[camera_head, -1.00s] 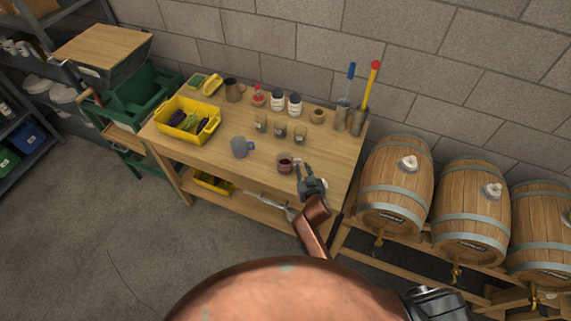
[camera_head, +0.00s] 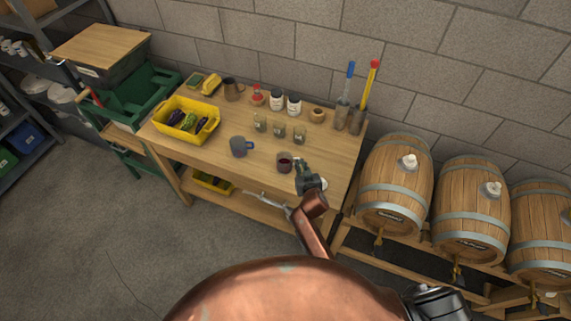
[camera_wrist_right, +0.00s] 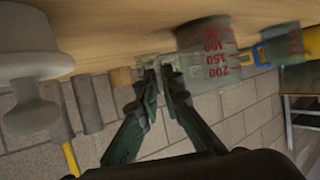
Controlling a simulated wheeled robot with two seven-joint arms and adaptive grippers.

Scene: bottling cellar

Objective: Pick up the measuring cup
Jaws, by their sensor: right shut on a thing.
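My right gripper (camera_head: 297,165) is at the cup's right side. In the right wrist view its fingertips (camera_wrist_right: 163,68) are closed together on the clear handle side of the cup. The cup appears to be at the bench top; I cannot tell any gap under it. My left gripper is not in view.
A grey-blue mug (camera_head: 238,147) stands left of the cup. Several small glasses (camera_head: 279,130) stand behind it. A yellow crate (camera_head: 168,128) holds dark items at the bench's left. Tall cylinders with blue and yellow tools are back right. Barrels (camera_head: 394,190) stand right of the bench.

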